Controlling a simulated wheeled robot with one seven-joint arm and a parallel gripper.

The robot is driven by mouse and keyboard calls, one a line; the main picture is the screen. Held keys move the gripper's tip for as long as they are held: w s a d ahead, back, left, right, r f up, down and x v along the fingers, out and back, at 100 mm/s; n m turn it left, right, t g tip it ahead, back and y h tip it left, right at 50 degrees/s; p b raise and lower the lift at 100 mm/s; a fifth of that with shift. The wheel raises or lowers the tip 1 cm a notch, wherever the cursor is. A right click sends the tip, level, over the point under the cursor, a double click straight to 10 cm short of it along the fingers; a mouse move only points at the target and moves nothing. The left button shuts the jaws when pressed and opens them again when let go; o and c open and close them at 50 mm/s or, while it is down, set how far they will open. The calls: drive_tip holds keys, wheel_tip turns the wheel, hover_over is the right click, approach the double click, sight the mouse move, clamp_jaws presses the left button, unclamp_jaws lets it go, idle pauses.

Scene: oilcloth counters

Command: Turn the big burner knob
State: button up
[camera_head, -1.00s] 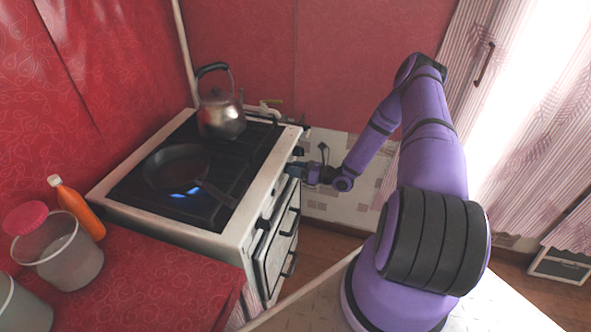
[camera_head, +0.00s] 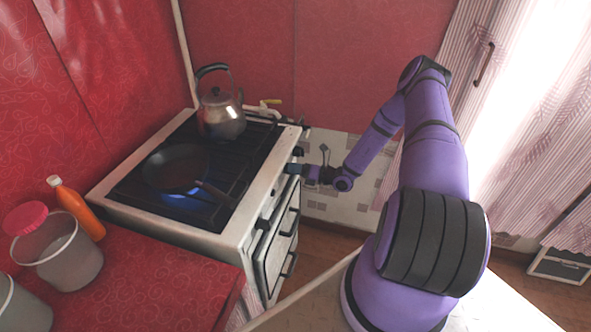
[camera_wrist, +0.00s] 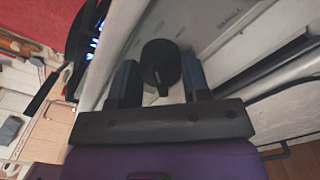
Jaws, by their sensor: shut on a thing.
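The stove (camera_head: 268,205) is white with a black top and stands left of my arm. A round black knob (camera_wrist: 160,62) is on its front panel in the wrist view, between my two fingers. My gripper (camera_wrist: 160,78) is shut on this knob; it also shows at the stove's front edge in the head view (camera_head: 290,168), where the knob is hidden. The knob's own label is not readable. A blue flame (camera_head: 183,200) burns under the frying pan (camera_head: 175,168), and blue flames (camera_wrist: 92,40) show in the wrist view.
A metal kettle (camera_head: 221,117) stands on the back of the stove. An orange bottle (camera_head: 76,207) and a grey container (camera_head: 70,265) stand on the red counter (camera_head: 165,285) at lower left. Oven handles (camera_head: 285,225) stick out below the panel.

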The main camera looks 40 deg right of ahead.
drive_tip(key=o, duration=0.9)
drive_tip(key=shift+s+d, duration=0.1)
drive_tip(key=v, duration=1)
drive_tip(key=shift+s+d, duration=0.2)
drive_tip(key=shift+s, duration=0.05)
